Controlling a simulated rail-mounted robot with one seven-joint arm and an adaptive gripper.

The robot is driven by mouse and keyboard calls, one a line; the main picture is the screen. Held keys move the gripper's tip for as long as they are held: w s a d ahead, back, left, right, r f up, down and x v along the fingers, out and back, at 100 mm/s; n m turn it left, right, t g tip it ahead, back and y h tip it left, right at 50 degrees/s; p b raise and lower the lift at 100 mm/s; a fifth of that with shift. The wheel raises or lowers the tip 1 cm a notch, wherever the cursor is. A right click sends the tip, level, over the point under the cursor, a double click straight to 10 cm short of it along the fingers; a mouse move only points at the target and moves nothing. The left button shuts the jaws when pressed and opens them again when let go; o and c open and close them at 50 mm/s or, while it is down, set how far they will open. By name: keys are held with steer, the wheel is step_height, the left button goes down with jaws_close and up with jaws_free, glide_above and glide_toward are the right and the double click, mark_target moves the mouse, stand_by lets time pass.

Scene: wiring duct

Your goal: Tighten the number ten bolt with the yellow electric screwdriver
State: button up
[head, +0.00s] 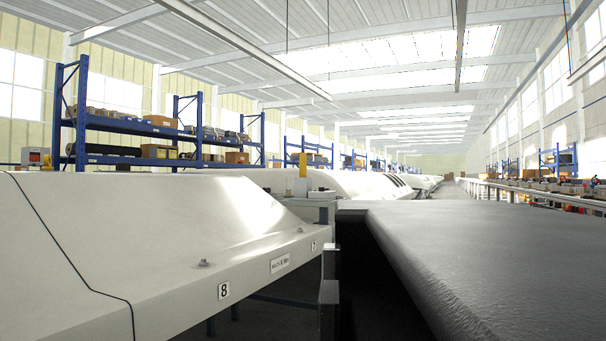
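A long white duct casing (150,235) fills the left side of the head view. A plate with the number 8 (224,291) is on its lower front face, with a bolt (204,263) on the ledge above it. A smaller plate, apparently number 7 (313,246), sits farther along, with another bolt (300,230) near it. I see no plate with number ten. A small upright yellow item (303,171) stands on a grey stand (312,199) past the casing's end; I cannot tell whether it is the screwdriver. My gripper is not in view.
A large dark grey surface (480,250) fills the lower right, with a dark gap between it and the casing. A dark post (329,300) stands at the casing's near edge. Blue shelving (82,120) with boxes lines the left; a long loaded bench (540,190) runs along the right.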

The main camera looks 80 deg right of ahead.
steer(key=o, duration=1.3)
